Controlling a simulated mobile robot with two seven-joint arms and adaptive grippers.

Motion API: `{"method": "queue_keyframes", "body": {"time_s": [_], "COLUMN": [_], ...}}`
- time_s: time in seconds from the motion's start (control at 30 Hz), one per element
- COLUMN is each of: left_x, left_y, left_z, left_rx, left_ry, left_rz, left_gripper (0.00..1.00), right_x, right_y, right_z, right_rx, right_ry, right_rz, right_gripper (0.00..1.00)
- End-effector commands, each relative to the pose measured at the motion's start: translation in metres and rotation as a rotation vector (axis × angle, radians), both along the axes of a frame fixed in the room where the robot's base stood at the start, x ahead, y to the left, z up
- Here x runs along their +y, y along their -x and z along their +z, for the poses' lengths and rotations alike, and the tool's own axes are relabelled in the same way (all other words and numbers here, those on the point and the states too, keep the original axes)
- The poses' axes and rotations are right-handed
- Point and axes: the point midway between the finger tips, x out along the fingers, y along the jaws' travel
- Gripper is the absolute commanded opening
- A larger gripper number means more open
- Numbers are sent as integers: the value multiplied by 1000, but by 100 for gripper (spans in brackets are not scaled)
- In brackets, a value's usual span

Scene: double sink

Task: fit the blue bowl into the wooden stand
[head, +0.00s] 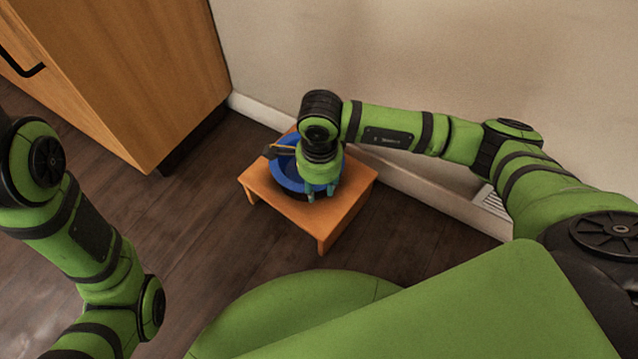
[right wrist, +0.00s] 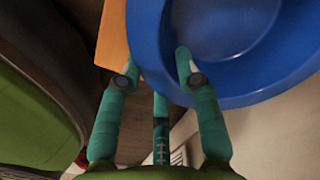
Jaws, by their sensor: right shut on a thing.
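The blue bowl (head: 283,177) is over the middle of the small wooden stand (head: 337,212) in the head view, partly hidden by my right wrist. A dark edge shows under its near side; I cannot tell whether it is seated in the stand. My right gripper (head: 313,193) is above the stand, shut on the bowl's near rim. In the right wrist view the fingers (right wrist: 157,65) straddle the rim of the bowl (right wrist: 235,85), and an orange strip of the stand (right wrist: 113,38) shows beside it. My left arm is at the left, its gripper out of the picture.
A wooden cabinet (head: 130,75) with a black handle stands at the upper left. The wall (head: 430,60) and its white baseboard (head: 262,113) run behind the stand. A floor vent (head: 492,200) is at the right. Dark floor (head: 200,225) left of the stand is clear.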

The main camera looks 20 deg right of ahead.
Motion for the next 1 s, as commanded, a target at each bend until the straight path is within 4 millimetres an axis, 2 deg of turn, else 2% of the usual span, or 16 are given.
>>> {"method": "queue_keyframes", "body": {"time_s": [0.57, 1.0], "left_x": [0, 0], "left_y": [2, 0], "left_z": [0, -9], "left_rx": [-5, -1], "left_ry": [-1, 0], "left_rz": [-3, 0], "left_gripper": [40, 40], "right_x": [0, 0], "right_y": [0, 0], "right_z": [0, -11], "right_rx": [-1, -1], "right_ry": [-1, -1], "right_rz": [-1, 0], "right_gripper": [0, 0]}}
